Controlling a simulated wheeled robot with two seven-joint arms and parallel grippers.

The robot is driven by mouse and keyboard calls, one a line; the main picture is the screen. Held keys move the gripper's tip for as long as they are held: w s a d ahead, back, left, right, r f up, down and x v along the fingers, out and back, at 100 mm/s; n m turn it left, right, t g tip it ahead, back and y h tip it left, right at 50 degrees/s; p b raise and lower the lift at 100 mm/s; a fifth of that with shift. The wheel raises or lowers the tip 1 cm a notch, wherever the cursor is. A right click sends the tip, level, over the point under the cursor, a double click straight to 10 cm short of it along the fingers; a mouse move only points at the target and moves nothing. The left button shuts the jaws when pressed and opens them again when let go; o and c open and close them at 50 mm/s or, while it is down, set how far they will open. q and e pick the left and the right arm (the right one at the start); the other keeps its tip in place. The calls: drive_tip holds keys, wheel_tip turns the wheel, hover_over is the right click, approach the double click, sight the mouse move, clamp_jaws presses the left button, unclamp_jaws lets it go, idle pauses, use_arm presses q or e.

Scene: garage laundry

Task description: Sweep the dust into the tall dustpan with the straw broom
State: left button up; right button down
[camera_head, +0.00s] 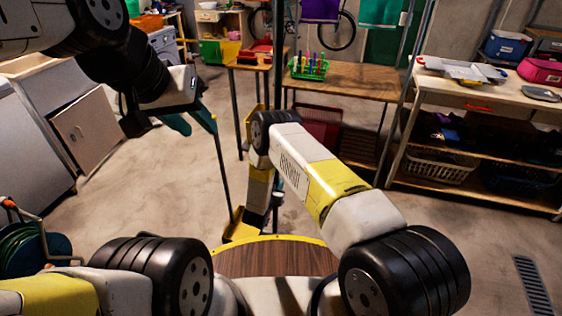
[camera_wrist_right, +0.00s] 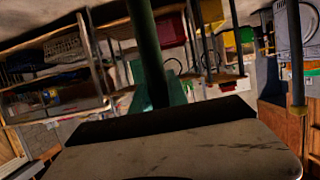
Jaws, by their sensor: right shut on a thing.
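My left gripper (camera_head: 190,118) has teal fingers and hangs at the upper left in the head view. A thin dark pole (camera_head: 222,170) runs down from beside its fingers to a yellow piece (camera_head: 236,225) on the floor, which may be the dustpan. I cannot tell whether these fingers grip the pole. My right gripper (camera_wrist_right: 155,92), teal in the wrist view, is shut on a dark green pole (camera_wrist_right: 143,35), perhaps the broom handle. In the head view my right forearm hides that gripper. The straw bristles and the dust cannot be made out.
A wooden table (camera_head: 350,80) with a green basket (camera_head: 308,67) of bottles stands behind. A shelf unit (camera_head: 500,90) is at the right, with a white basket (camera_head: 440,168) below. A hose reel (camera_head: 35,245) is at lower left. Floor (camera_head: 140,190) is bare at left.

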drive_tip(key=shift+a, duration=0.1)
idle(0.3)
drive_tip(key=shift+f, duration=3.4)
drive_tip(key=shift+w, duration=0.1)
drive_tip(key=w+d, duration=0.2)
drive_tip(key=w, duration=0.5)
drive_tip(key=w+d, duration=0.3)
drive_tip(key=w, duration=0.4)
drive_tip(key=shift+w, duration=0.2)
drive_tip(key=shift+f, duration=0.1)
